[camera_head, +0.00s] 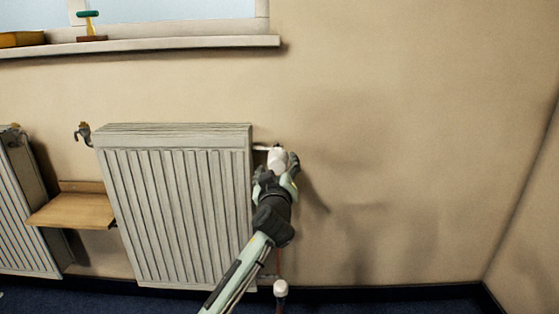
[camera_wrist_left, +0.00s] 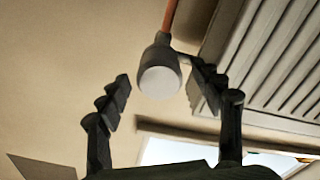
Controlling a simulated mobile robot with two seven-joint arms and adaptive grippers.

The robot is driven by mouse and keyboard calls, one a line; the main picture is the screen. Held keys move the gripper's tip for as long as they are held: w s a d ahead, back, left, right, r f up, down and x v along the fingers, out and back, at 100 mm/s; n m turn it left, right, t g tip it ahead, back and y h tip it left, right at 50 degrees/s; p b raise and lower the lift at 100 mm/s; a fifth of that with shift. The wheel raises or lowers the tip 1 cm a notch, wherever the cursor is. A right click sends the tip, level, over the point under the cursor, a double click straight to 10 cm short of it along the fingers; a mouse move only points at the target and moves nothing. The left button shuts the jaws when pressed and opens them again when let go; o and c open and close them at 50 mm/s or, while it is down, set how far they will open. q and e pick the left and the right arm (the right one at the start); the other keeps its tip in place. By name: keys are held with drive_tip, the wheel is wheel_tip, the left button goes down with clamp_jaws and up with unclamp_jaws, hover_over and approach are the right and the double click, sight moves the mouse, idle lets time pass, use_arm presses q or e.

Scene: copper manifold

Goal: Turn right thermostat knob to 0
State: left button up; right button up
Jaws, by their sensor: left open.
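The white thermostat knob (camera_head: 277,158) sits at the upper right corner of the large radiator (camera_head: 180,210). My left gripper (camera_head: 279,167) is at the knob, with one finger on each side of it. In the left wrist view the round, pale knob end (camera_wrist_left: 160,82) shows between the two dark fingers of my left gripper (camera_wrist_left: 163,92). The fingers are apart, with gaps to the knob visible in that view. I cannot read any marks on the knob. My right gripper is not in view.
A copper pipe (camera_wrist_left: 170,17) runs to the knob. A small white-ended piece (camera_head: 281,288) is near the floor below. A wooden shelf (camera_head: 75,209) and a second radiator (camera_head: 22,215) are at the left. The wall right of the knob is clear.

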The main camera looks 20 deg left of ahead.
sight(277, 161)
use_arm(q)
drive_tip(key=shift+x, duration=1.9)
drive_tip(key=c, duration=1.2)
